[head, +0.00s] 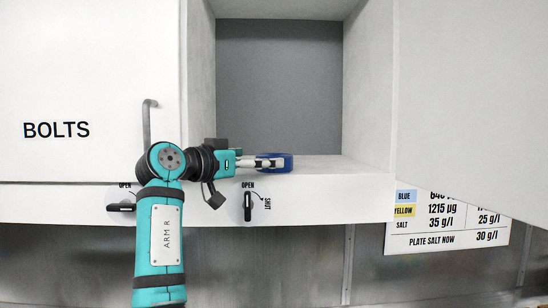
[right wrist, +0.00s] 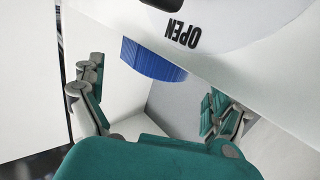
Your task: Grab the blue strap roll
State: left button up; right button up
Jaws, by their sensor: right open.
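The blue strap roll (head: 281,163) lies on the floor of the open cabinet compartment, near its front edge. My right gripper (head: 264,162) reaches in from the left at the roll's height, with its fingertips at the roll's left side, partly overlapping it. In the right wrist view the roll (right wrist: 152,60) shows as a ribbed blue side ahead of my right gripper (right wrist: 152,88). The fingers there are spread wide, with the roll between their lines and nothing clamped. Whether a finger touches the roll, I cannot tell. My left gripper is not in view.
The compartment's front ledge (head: 330,184) runs just below my right gripper, with a black OPEN/SHUT knob (head: 247,206) on it. A closed BOLTS door (head: 80,90) is at the left; a white panel (head: 470,90) is at the right. The compartment is otherwise empty.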

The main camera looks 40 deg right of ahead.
aim_at(262, 156)
jog(key=d, duration=0.1)
jog(key=d+p, duration=0.2)
jog(key=d, duration=0.1)
jog(key=shift+w+r, duration=0.2)
jog(key=shift+r, duration=0.1)
jog(key=shift+d+f, duration=0.15)
jog(key=shift+d, duration=0.2)
jog(key=shift+a, duration=0.15)
jog(key=shift+c, duration=0.3)
jog(key=shift+a, duration=0.1)
jog(key=shift+c, duration=1.1)
jog(key=c, duration=1.1)
jog(key=shift+o, duration=0.2)
